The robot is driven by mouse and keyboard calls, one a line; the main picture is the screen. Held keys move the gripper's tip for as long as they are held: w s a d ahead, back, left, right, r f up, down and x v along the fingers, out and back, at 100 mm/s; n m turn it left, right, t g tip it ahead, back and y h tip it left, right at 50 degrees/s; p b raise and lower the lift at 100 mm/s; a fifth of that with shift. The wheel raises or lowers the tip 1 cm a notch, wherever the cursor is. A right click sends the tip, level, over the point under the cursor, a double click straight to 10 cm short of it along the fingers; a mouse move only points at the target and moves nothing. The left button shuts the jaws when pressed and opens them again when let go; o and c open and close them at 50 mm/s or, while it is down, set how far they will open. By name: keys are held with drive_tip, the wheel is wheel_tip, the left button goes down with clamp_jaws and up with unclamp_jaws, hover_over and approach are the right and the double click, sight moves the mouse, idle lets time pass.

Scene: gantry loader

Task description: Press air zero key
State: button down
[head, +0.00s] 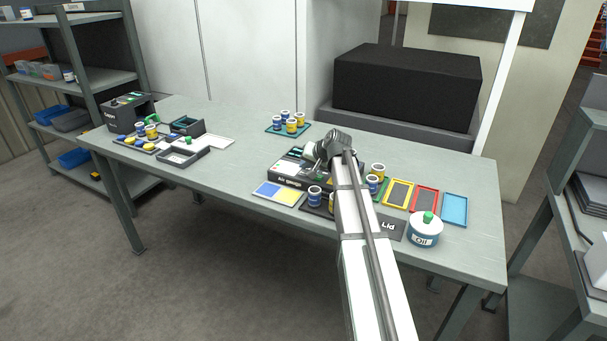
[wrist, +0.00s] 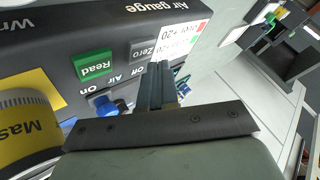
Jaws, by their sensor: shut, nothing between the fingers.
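The black air gauge box (head: 286,181) stands near the middle of the bench. In the wrist view its face (wrist: 110,30) appears upside down, with a grey Zero key (wrist: 144,50), a green Read key (wrist: 94,64) and a blue knob (wrist: 105,103) by the Air On lettering. My gripper (wrist: 160,66) is shut and empty. Its fingertips are close to the lower right edge of the Zero key; I cannot tell whether they touch it. In the head view my arm and wrist hide part of the box, and the fingertips cannot be made out.
A yellow-and-dark master can (wrist: 27,125) stands close to the gauge. An oil tin (head: 425,230), coloured trays (head: 397,194) and a blue-and-yellow plate (head: 279,194) lie around it. Bare bench (head: 215,120) is behind and left.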

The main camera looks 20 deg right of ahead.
sight(305, 174)
drive_tip(key=shift+f, duration=0.15)
drive_tip(key=shift+f, duration=0.3)
drive_tip(key=shift+f, duration=0.35)
idle(0.8)
idle(0.3)
drive_tip(key=shift+r, duration=0.8)
drive_tip(key=shift+r, duration=0.15)
drive_tip(key=shift+r, duration=2.35)
drive_tip(key=shift+a, duration=0.1)
